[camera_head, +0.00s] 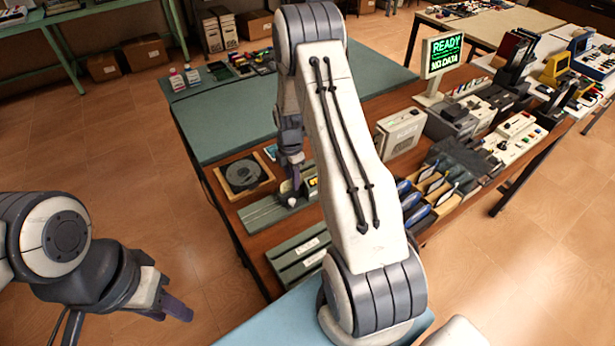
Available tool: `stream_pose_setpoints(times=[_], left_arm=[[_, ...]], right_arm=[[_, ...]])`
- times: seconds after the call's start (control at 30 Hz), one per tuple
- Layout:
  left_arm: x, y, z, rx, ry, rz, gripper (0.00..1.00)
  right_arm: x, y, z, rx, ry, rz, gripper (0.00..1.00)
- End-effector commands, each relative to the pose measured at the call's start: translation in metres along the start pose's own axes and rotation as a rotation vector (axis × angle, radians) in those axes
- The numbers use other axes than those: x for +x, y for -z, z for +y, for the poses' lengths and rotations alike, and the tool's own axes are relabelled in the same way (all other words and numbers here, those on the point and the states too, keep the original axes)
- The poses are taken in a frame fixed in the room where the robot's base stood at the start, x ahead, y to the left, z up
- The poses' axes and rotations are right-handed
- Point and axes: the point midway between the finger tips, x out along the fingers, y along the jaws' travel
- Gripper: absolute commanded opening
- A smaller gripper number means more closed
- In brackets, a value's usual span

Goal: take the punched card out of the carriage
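A grey-green rail device (262,214) lies on the brown bench, with a small pale block, perhaps the carriage (286,193), on it. My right gripper (295,177) points down at this block, its dark fingers close above or at it. A small yellow patch shows just right of the fingers, partly behind my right arm. I cannot make out the punched card. Whether the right fingers are open or shut is too small to tell. My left gripper (176,307) hangs low at the left, over the floor and away from the bench. Its fingers overlap in this view.
A second green rail unit (302,256) is nearer me. Blue-handled tools (415,205), a beige box (401,132) and a green-text display (442,54) stand right. The teal mat (230,118) has free room.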

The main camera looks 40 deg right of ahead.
Motion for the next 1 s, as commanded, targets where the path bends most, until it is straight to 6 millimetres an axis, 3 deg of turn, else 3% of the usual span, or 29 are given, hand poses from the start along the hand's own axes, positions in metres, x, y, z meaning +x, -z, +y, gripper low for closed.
stream_pose_setpoints(times=[1.0], left_arm=[[0.003, -0.0002, -0.0002, 0.0, 0.0, 0.0, 0.38]], right_arm=[[0.0071, -0.0001, 0.0, 0.001, 0.0, 0.0, 0.39]])
